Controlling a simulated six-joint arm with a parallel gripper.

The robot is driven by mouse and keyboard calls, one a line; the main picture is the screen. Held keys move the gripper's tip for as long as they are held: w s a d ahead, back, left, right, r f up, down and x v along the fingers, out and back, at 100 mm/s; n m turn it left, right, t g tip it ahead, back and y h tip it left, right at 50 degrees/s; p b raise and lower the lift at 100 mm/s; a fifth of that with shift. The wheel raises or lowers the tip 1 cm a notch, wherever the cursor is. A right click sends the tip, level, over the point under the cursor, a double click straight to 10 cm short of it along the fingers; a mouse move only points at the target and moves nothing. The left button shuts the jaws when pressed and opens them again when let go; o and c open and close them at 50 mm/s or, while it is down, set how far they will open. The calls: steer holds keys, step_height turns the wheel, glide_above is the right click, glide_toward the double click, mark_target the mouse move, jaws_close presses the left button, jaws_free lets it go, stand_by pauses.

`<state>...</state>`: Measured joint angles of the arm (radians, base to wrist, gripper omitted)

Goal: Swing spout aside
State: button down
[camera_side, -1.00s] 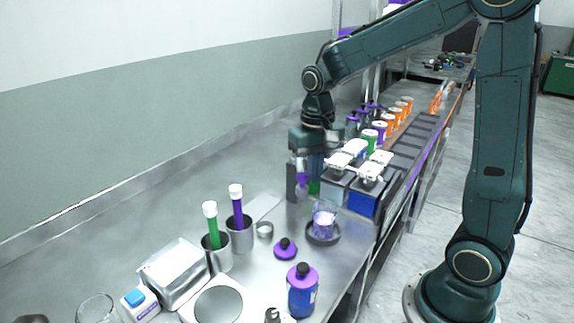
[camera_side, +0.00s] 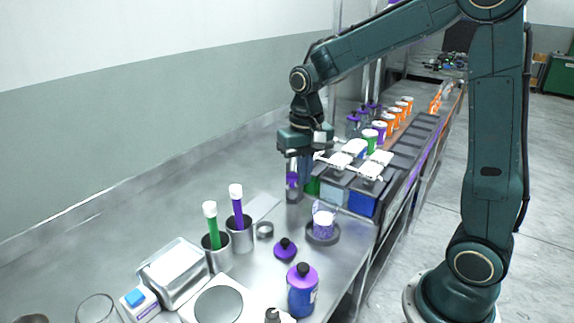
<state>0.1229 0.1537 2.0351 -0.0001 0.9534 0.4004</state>
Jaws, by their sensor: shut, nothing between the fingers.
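My gripper (camera_side: 293,195) points down beside the left end of the row of bath boxes, above the steel bench. Its fingers are partly lost against dark and purple shapes there, and they look shut with nothing held. A purple part (camera_side: 292,181) shows at the fingers; I cannot tell whether it belongs to the gripper or stands behind it. I cannot clearly pick out a spout; it may be hidden by my gripper.
Bath boxes with white lids (camera_side: 362,203) stand to the right. Steel cups (camera_side: 239,236) hold green and purple rolls. A purple bottle (camera_side: 302,291), purple cap (camera_side: 285,250) and metal tray (camera_side: 172,270) stand nearer. The bench at the left back is clear.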

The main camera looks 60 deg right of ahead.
steer(key=shift+w+a, duration=0.1)
steer(key=shift+w, duration=0.05)
steer(key=shift+w+a, duration=0.6)
steer(key=shift+w, duration=0.3)
steer(key=shift+w+a, duration=0.55)
steer(key=shift+w, duration=0.5)
stand_by(0.3)
step_height(320, 180, up, 7)
steer(key=shift+a, duration=0.15)
stand_by(1.5)
steer(key=shift+w, duration=0.1)
